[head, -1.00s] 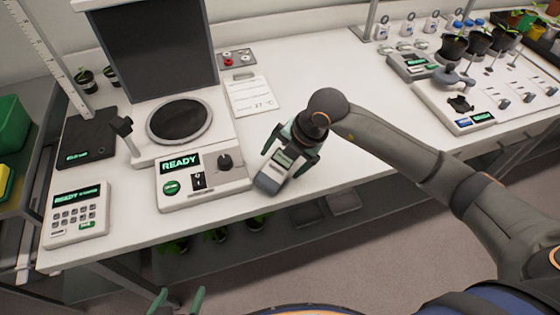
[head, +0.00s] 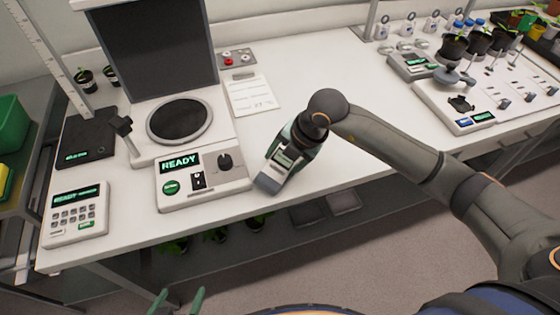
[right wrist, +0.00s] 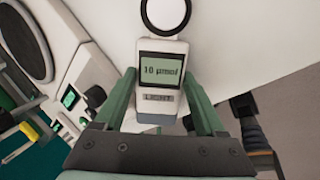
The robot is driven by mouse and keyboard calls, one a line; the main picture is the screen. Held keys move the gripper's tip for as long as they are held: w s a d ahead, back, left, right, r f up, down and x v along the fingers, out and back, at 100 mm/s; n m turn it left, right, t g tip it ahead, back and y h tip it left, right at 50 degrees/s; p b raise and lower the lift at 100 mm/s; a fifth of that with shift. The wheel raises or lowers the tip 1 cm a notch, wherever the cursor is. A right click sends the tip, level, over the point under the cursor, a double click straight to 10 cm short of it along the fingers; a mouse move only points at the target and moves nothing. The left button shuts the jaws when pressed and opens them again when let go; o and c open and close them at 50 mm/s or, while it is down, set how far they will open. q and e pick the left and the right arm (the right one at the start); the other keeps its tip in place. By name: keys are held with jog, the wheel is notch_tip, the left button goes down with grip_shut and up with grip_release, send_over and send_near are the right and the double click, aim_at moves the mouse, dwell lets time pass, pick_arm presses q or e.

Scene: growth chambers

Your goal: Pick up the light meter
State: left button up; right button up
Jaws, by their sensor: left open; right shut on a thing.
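The light meter (head: 284,160) is a grey and white handheld device at the front edge of the bench, right of the READY station. In the right wrist view the light meter (right wrist: 160,75) shows a screen reading "10 µmol", a LIGHT label and a round white sensor. My right gripper (head: 296,150) is shut on the meter, with a green finger on each side of its body in the right wrist view (right wrist: 160,105). I cannot tell whether the meter touches the bench. My left gripper (head: 177,301) is open and empty at the bottom edge of the head view, in front of the bench.
The READY station (head: 203,180) with a round dark plate stands just left of the meter. A keypad device (head: 76,212) sits at the front left. A paper sheet (head: 251,95) lies behind. Potted plants and instruments fill the right end. Bench right of the sheet is clear.

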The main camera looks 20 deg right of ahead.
grip_shut()
jog(key=shift+r, duration=0.15)
